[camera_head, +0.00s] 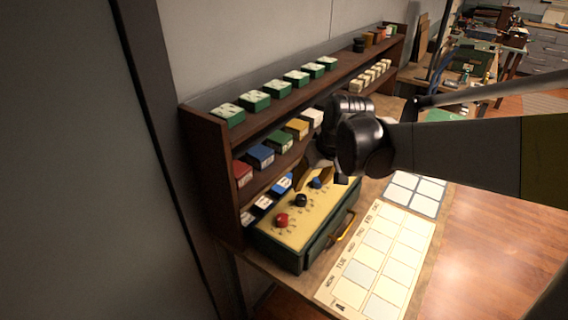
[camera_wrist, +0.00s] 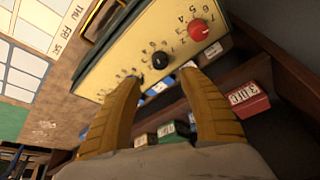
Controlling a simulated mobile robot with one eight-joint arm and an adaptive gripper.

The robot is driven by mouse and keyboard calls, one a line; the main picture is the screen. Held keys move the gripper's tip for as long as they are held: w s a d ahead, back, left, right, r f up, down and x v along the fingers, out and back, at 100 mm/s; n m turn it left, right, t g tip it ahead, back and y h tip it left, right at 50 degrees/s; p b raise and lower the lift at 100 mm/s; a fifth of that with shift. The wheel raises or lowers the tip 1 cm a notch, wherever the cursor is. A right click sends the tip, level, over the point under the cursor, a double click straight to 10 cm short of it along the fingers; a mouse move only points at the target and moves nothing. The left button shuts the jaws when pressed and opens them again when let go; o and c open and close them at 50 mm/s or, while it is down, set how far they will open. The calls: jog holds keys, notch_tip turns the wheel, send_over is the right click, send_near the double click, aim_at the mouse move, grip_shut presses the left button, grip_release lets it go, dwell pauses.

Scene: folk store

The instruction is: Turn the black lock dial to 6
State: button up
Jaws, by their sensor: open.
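The black lock dial (camera_head: 301,200) is the middle knob on the yellow top of a dark green box (camera_head: 285,252). It sits between a red dial (camera_head: 281,220) and a blue dial (camera_head: 316,183). In the wrist view the black dial (camera_wrist: 160,61) shows just beyond the fingertips, with the red dial (camera_wrist: 197,29) to its upper right. My gripper (camera_wrist: 160,82) is open, with tan fingers spread and nothing between them. In the head view its fingers are near the blue dial, beyond the black one. The dial's pointer and setting are too small to read.
A wooden shelf (camera_head: 190,140) with green, red, blue and yellow boxes rises close behind the lock box. A yellow handle (camera_head: 343,230) is on the box front. A weekday chart (camera_head: 375,262) lies before it. The wooden surface at right is clear.

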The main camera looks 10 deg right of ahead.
aim_at(302, 197)
jog(key=b+x, duration=0.4)
jog(key=x, duration=0.6)
jog(key=shift+a+f, duration=0.1)
jog(key=shift+f, duration=0.05)
grip_shut()
